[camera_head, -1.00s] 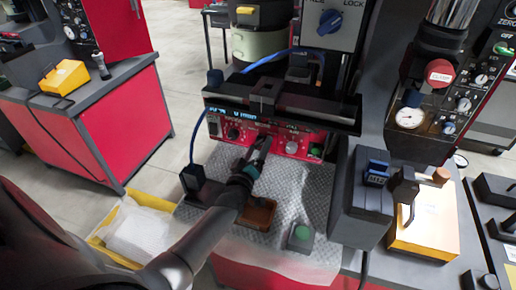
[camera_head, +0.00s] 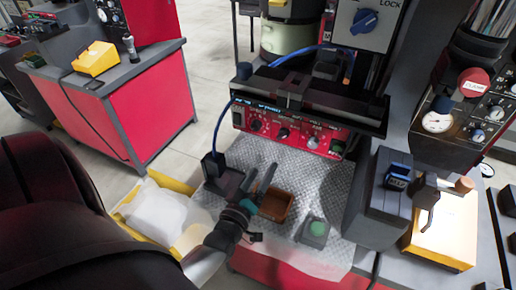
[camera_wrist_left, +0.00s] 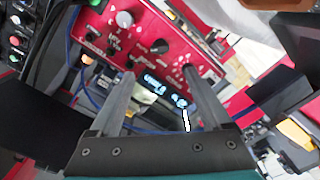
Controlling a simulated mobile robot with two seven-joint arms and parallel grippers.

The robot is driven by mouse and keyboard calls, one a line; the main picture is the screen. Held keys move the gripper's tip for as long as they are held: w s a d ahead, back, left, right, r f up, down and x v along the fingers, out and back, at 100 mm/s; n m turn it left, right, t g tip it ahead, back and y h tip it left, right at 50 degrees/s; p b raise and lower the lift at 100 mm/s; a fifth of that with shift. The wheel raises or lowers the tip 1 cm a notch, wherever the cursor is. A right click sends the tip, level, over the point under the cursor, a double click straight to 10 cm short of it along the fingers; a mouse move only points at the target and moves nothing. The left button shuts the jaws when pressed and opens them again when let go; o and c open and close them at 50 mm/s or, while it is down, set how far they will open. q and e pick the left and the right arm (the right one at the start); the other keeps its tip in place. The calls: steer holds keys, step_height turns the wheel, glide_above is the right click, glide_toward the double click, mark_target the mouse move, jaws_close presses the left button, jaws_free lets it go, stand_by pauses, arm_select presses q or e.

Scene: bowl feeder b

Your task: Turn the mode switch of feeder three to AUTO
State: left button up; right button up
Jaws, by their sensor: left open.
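A red control panel (camera_head: 290,132) with a lit display, several knobs and a green button (camera_head: 336,147) faces me under a dark shelf in the head view. The red panel also shows in the left wrist view (camera_wrist_left: 205,62), with a pale knob (camera_wrist_left: 124,19) and a black knob (camera_wrist_left: 159,46). The mode switch and feeder number cannot be read. My left gripper (camera_head: 261,168) is open and empty, below and in front of the panel, apart from it. In the wrist view its fingers (camera_wrist_left: 158,72) overlap the panel, the right fingertip near a dark knob. My right gripper is not in view.
A brown tray (camera_head: 288,206) and a green-button box (camera_head: 314,232) lie on the metal plate near the gripper. A dark box (camera_head: 236,182) with a blue cable stands left. A grey box (camera_head: 377,205) stands right. A blue FREE/LOCK knob (camera_head: 364,21) is above.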

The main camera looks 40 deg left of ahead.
arm_select(q)
steer(key=shift+v, duration=0.85)
